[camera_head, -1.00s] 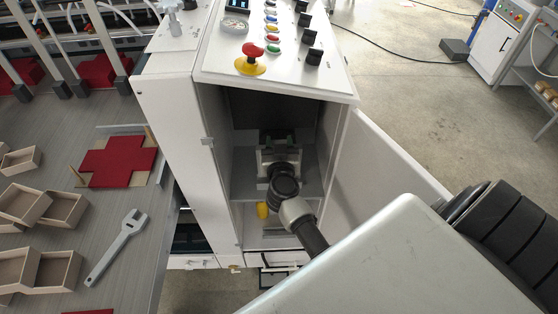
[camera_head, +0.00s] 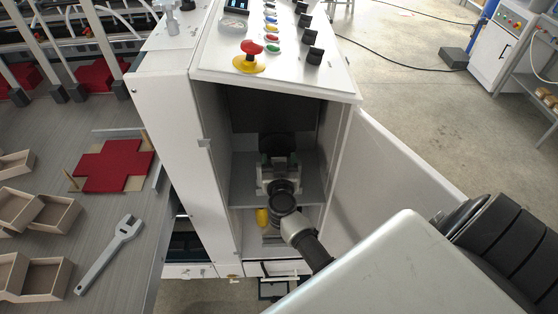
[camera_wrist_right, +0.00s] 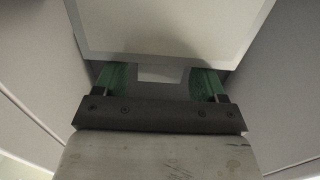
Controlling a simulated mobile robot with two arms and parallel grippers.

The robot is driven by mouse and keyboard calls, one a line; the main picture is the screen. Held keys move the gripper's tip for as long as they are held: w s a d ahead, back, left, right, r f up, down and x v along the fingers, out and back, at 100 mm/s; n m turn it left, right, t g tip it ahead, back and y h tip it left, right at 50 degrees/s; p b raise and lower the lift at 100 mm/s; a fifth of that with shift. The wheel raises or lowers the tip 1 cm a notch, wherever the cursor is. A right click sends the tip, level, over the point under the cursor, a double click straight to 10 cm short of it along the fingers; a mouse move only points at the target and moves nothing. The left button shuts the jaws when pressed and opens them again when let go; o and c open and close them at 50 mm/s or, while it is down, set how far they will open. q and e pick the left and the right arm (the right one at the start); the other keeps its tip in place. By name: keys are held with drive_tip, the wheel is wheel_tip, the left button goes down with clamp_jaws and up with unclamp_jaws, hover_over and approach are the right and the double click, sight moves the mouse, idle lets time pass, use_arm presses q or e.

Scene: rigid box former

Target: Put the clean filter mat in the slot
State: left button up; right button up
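My right gripper (camera_head: 278,160) is inside the open cabinet (camera_head: 222,150), above a grey shelf (camera_head: 242,192). In the right wrist view its two green-padded fingers (camera_wrist_right: 160,84) stand wide apart, with nothing gripped between them. Ahead of them is a pale flat panel (camera_wrist_right: 175,30) with a small light tab (camera_wrist_right: 160,73) at its near edge, between and apart from the fingers. I cannot tell whether this panel is the filter mat. The slot is not clearly visible; the cabinet's inside is dark and partly hidden by my gripper. My left gripper is not in view.
A yellow item (camera_head: 262,217) sits low in the cabinet. A control panel with a red stop button (camera_head: 250,48) is on top. The table at left holds a wrench (camera_head: 110,255) and wooden boxes.

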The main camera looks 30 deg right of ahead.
drive_tip(key=shift+s+r, duration=0.1)
drive_tip(key=shift+r, duration=0.1)
drive_tip(key=v, duration=1.2)
drive_tip(key=s+a+f+n+g+y, duration=0.1)
drive_tip(key=s+a+f+n+y, duration=0.15)
drive_tip(key=f, duration=0.65)
drive_tip(key=s+a+f+n+g+y, duration=0.2)
drive_tip(key=s+a+f+y, duration=0.15)
drive_tip(key=f, duration=0.55)
drive_tip(key=s+a+f+n+g+y, duration=0.1)
drive_tip(key=s+a+f+n+y, duration=0.2)
drive_tip(key=f, duration=0.6)
drive_tip(key=s+d+f+g, duration=0.2)
drive_tip(key=s+f, duration=0.3)
drive_tip(key=s, duration=0.3)
drive_tip(key=s+d+f+g, duration=0.2)
drive_tip(key=s+f+g, duration=0.2)
drive_tip(key=s, duration=0.5)
drive_tip(key=s+d+f+n+g, duration=0.1)
drive_tip(key=s+d+f+g, duration=0.1)
drive_tip(key=s+f+g, duration=0.2)
drive_tip(key=s+f, duration=0.2)
drive_tip(key=s, duration=0.2)
drive_tip(key=shift+s+d+f, duration=0.2)
drive_tip(key=shift+f, duration=0.05)
